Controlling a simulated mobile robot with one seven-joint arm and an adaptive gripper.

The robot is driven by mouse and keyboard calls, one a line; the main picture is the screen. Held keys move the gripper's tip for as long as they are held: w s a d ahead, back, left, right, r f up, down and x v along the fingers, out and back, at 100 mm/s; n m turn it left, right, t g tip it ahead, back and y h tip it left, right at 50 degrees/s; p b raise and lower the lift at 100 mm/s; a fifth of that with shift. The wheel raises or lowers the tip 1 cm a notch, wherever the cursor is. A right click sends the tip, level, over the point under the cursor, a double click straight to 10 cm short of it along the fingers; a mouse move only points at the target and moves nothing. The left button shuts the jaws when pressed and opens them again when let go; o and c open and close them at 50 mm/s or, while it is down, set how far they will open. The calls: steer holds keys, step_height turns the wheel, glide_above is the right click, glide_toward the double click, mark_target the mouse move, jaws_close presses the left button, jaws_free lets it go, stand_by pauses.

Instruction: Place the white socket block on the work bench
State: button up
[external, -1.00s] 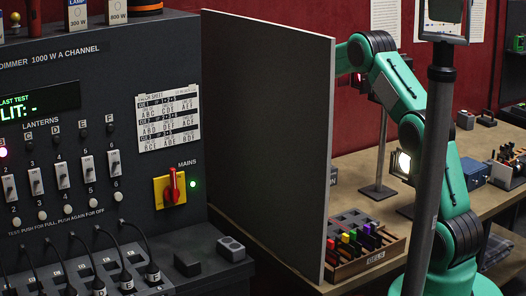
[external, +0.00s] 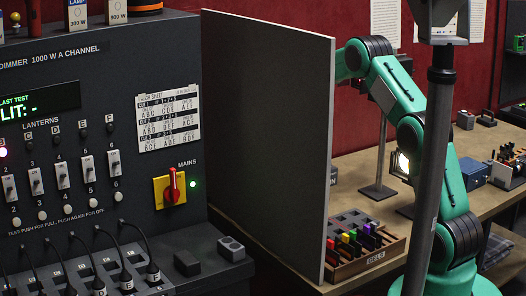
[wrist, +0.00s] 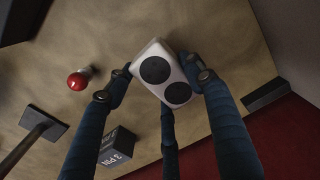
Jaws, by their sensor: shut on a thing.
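The white socket block (wrist: 164,74) shows in the wrist view, with two round black sockets on its face. My gripper (wrist: 168,85) has its blue fingers around the block, shut on it. The work bench (wrist: 220,35) lies behind the block in the wrist view. I cannot tell whether the block touches the bench. In the external view the bench (external: 405,175) stands at the right. My gripper and the block are hidden there behind the grey upright panel.
In the wrist view a red-topped object (wrist: 78,80) and a dark stand (wrist: 43,122) are at left. A black box marked "3 PIN" (wrist: 118,146) is below, a dark bar (wrist: 267,95) at right. The grey panel (external: 270,140) and gel tray (external: 375,262) show externally.

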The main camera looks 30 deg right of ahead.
steer(key=shift+f, duration=1.7)
steer(key=shift+f, duration=0.1)
steer(key=shift+f+b, duration=0.4)
steer(key=shift+f, duration=1.35)
steer(key=shift+f, duration=0.15)
steer(key=o, duration=1.3)
steer(key=shift+c, duration=0.2)
step_height(320, 180, up, 12)
steer(key=shift+r+p, duration=0.15)
steer(key=shift+p, duration=0.7)
steer(key=shift+r, duration=0.1)
